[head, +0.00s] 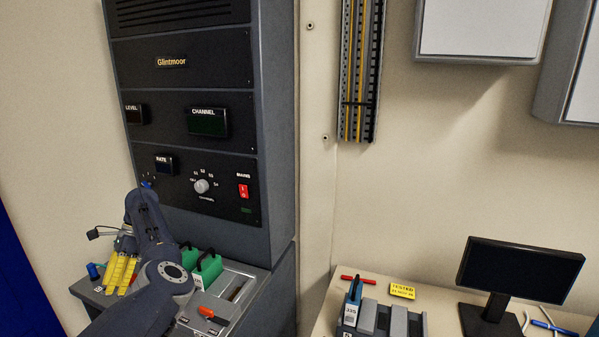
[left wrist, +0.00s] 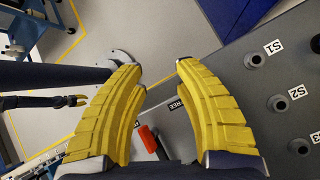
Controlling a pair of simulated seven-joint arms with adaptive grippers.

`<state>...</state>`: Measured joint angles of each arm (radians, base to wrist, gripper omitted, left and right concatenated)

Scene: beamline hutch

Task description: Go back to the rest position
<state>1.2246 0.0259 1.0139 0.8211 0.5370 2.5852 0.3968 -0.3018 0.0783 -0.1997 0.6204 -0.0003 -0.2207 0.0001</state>
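My left gripper (head: 119,274) is over the bench shelf at the foot of the Glintmoor rack, its yellow fingers pointing down. In the left wrist view its two fingers (left wrist: 160,66) are apart with nothing between them. Below them are a grey surface with round sockets (left wrist: 254,60) labelled S1, S2 and S3, and a FREE label (left wrist: 192,102). A small dark gripper with yellow tips, apparently my right one (left wrist: 76,100), shows at the left of that view. It is too small to tell whether it is open. It is outside the head view.
The rack (head: 200,120) stands close behind my left arm, with a selector knob (head: 201,186) and red mains switch (head: 243,190). Green blocks (head: 206,270) with black handles and an orange-handled item (head: 207,312) are beside the arm. A monitor (head: 520,272) stands on the right table.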

